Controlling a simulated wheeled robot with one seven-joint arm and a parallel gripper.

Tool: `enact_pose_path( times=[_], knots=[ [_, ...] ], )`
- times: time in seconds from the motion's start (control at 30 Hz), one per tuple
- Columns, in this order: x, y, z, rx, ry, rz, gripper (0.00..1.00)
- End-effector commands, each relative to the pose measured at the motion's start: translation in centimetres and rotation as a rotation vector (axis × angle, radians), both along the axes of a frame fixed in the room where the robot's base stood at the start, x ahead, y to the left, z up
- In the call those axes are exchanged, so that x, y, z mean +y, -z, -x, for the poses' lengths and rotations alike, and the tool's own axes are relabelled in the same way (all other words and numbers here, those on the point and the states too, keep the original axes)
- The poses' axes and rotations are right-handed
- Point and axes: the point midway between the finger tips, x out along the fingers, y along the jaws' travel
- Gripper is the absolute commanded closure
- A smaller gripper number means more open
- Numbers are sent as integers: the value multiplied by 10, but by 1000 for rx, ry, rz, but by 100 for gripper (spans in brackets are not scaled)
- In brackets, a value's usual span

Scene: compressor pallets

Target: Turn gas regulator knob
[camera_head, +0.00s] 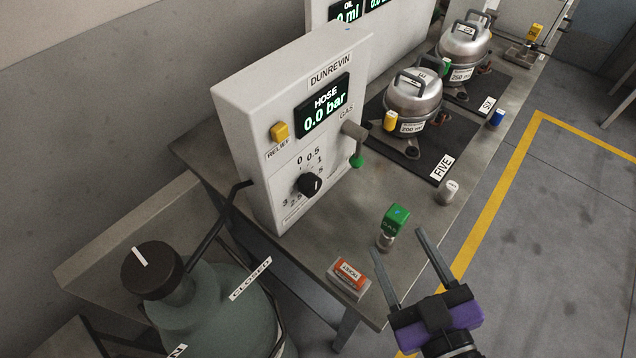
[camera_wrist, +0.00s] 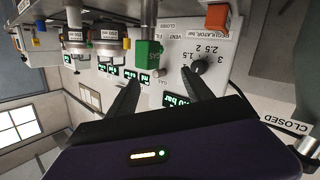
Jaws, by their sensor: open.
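The gas regulator knob (camera_head: 309,184) is a small black dial on the white Dunrevin panel (camera_head: 262,100). Its scale is printed around it, and the display (camera_head: 323,108) above reads HOSE 0.0 bar. My gripper (camera_head: 397,242) is open and empty, in front of the panel at the lower right, apart from the knob. In the wrist view, the knob (camera_wrist: 199,66) appears beyond the right finger of my gripper (camera_wrist: 159,75), with the panel turned upside down. I cannot read the knob's exact setting.
A yellow relief button (camera_head: 279,131) and a gas lever (camera_head: 355,132) flank the display. A gas cylinder (camera_head: 215,300) stands lower left; compressors (camera_head: 412,98) sit behind.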

Motion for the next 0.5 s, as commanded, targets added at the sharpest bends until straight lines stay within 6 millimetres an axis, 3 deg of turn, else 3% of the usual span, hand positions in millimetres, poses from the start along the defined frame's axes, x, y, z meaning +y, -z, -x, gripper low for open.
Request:
enact_pose_path(
  times=[0.03,0.2,0.33,0.5],
  knots=[
    [14,-10,-14,-8,-44,40,41],
    [56,-21,-39,-11,-203,214,41],
    [83,-24,-45,-22,-330,354,41],
    [99,-24,-47,-34,-410,437,41]
  ],
)
